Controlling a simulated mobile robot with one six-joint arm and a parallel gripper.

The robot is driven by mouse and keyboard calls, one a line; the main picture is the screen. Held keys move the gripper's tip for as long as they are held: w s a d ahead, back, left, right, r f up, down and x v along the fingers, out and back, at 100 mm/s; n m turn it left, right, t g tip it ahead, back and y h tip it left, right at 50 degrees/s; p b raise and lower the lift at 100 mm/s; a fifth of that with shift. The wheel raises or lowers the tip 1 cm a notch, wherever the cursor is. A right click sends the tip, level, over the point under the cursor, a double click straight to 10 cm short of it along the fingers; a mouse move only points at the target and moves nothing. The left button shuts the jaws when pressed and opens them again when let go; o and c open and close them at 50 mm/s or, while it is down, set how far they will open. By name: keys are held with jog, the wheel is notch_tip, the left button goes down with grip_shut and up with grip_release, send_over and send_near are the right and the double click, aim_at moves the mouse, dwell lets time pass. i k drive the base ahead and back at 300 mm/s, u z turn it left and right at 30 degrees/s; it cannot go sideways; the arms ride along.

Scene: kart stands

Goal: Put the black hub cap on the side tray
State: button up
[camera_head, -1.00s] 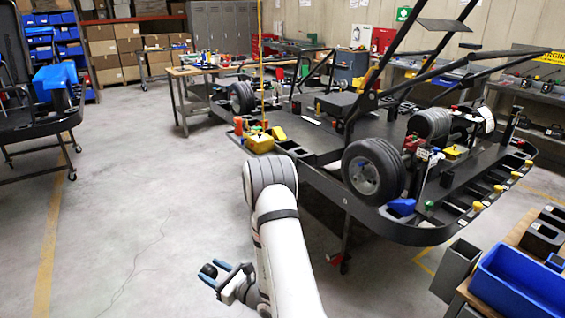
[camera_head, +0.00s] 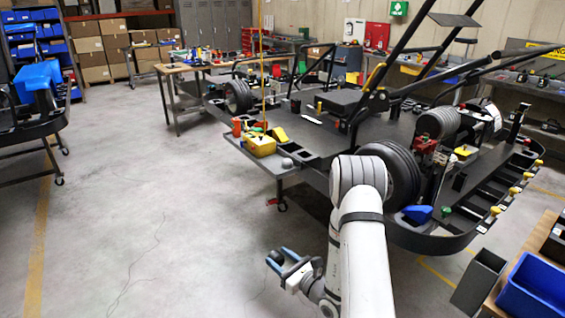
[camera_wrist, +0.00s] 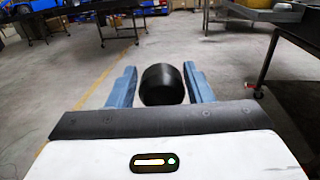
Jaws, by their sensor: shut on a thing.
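The black hub cap (camera_wrist: 162,85) shows as a dark rounded piece between the blue fingers of my gripper (camera_wrist: 160,88) in the wrist view. In the head view my gripper (camera_head: 283,258) is low over the floor, shut on the hub cap (camera_head: 275,257), which is partly hidden by the fingers. What looks like the side tray (camera_head: 257,168) is a grey ledge on the near left side of the kart stand, well beyond and above my gripper in the picture. Its surface is partly covered by other items.
A yellow box (camera_head: 261,146) and small coloured items crowd the ledge. A kart wheel (camera_head: 398,178) is close behind my arm. A blue bin (camera_head: 537,288) stands at lower right. Open floor (camera_head: 130,220) lies to the left.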

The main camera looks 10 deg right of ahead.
aim_at(274, 160)
jog(key=i, duration=1.3)
